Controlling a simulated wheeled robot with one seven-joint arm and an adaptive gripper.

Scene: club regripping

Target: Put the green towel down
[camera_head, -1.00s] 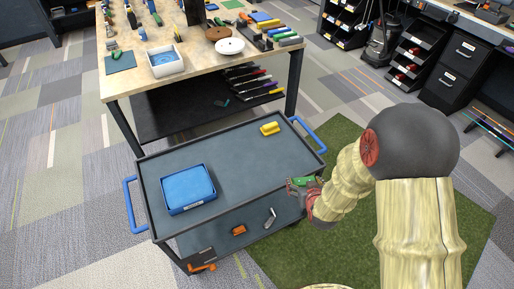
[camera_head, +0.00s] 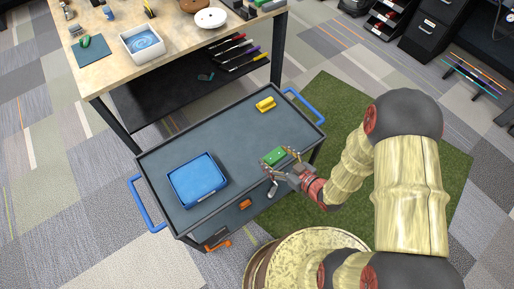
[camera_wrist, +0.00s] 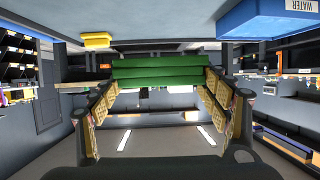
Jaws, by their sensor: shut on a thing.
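My gripper (camera_head: 276,162) is shut on the green towel (camera_head: 273,156), a small folded green block. It holds the towel over the right front part of the grey cart top (camera_head: 225,150). In the wrist view, which looks upside down, the towel (camera_wrist: 160,70) spans between the two yellow-padded fingers. The cart top shows there as the grey surface at the top, and the towel looks a little apart from it. The exact height is hard to tell.
A blue tub (camera_head: 197,180), labelled WATER in the wrist view, stands on the cart's left part. A yellow object (camera_head: 265,104) lies near the far right corner. Bare cart top lies between them. A workbench (camera_head: 100,65) with a white basin (camera_head: 143,42) stands behind.

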